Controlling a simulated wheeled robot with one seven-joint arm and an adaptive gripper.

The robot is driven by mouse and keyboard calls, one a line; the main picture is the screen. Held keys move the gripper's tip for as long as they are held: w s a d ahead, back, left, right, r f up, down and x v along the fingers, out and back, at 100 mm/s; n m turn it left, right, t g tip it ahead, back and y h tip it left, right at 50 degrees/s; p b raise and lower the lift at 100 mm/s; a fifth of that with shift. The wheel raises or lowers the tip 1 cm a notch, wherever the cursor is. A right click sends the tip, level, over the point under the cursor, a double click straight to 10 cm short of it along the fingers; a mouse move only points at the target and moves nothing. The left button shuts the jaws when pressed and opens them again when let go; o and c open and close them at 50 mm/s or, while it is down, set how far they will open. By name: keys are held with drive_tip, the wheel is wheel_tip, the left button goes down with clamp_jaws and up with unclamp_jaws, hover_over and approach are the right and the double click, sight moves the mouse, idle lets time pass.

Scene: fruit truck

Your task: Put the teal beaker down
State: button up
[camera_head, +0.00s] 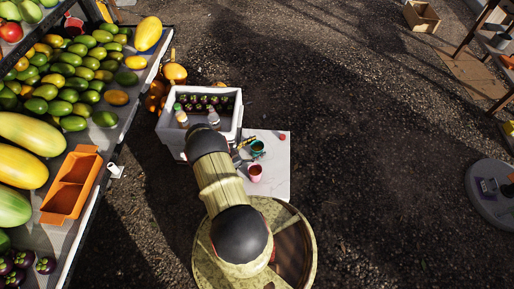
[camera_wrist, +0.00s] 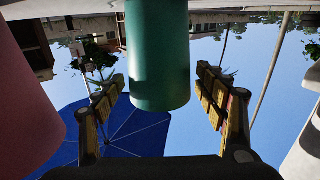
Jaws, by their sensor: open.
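The teal beaker (camera_wrist: 158,60) hangs down from the top of the wrist view, which looks upside down, between the two fingers of my gripper (camera_wrist: 157,95). The fingers are spread, with sky showing between each finger and the beaker. In the head view the teal beaker (camera_head: 257,147) is at the white table (camera_head: 274,183), small and partly hidden by my gripper (camera_head: 243,153). It looks upright there; its base contact is not clear. A pink cup (camera_head: 255,173) is nearby, and it fills the left edge of the wrist view (camera_wrist: 25,120).
A small red item (camera_head: 282,137) lies on the table's far right. A fruit stand with an orange tray (camera_head: 69,186) is on the left. Open gravel lies to the right.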

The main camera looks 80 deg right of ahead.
drive_tip(key=p+v, duration=0.2)
drive_tip(key=v, duration=1)
drive_tip(key=shift+r+p, duration=0.1)
drive_tip(key=shift+p, duration=0.2)
